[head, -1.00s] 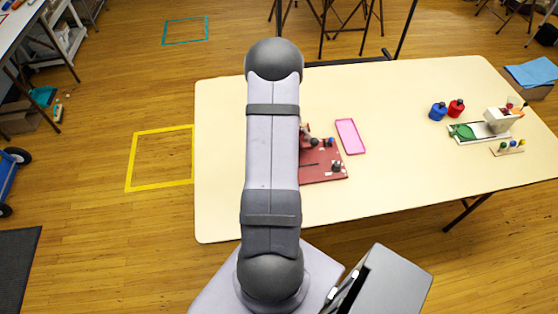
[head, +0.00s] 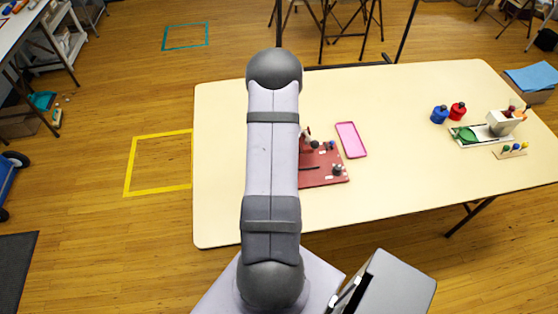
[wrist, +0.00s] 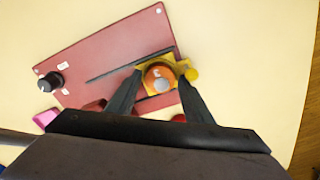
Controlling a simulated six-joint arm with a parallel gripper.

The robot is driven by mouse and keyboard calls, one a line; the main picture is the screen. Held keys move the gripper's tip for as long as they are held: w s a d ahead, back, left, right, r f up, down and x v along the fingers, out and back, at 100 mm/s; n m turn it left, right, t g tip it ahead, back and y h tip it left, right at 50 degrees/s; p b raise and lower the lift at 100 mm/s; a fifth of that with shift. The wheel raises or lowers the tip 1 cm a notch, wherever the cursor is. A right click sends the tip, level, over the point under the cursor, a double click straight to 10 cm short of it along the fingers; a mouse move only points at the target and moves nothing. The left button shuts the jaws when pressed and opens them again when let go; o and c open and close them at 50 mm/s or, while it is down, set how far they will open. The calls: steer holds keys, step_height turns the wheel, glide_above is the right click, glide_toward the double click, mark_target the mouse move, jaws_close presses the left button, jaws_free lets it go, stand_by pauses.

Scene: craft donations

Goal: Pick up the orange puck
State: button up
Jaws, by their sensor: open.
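The orange puck (wrist: 157,78) has a grey round spot on top. In the wrist view it lies on or in a yellow piece (wrist: 180,69) on the red board (wrist: 95,65). My gripper (wrist: 161,77) is open, with its two dark fingertips on either side of the puck in the picture. No contact shows, and I cannot tell the height left above it. In the head view the red board (head: 318,177) is partly hidden by my arm, and I cannot make out the puck there.
A black knob (wrist: 50,81) stands on the board, and a dark slot runs across it. A pink tray (head: 351,140) lies right of the board. Blue (head: 439,114) and red (head: 457,111) containers stand farther right. The table's (head: 410,180) front right is clear.

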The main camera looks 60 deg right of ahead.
steer(key=c, duration=0.6)
steer(key=shift+r+p, duration=2.9)
steer(key=shift+r, duration=0.9)
steer(key=shift+c, duration=0.2)
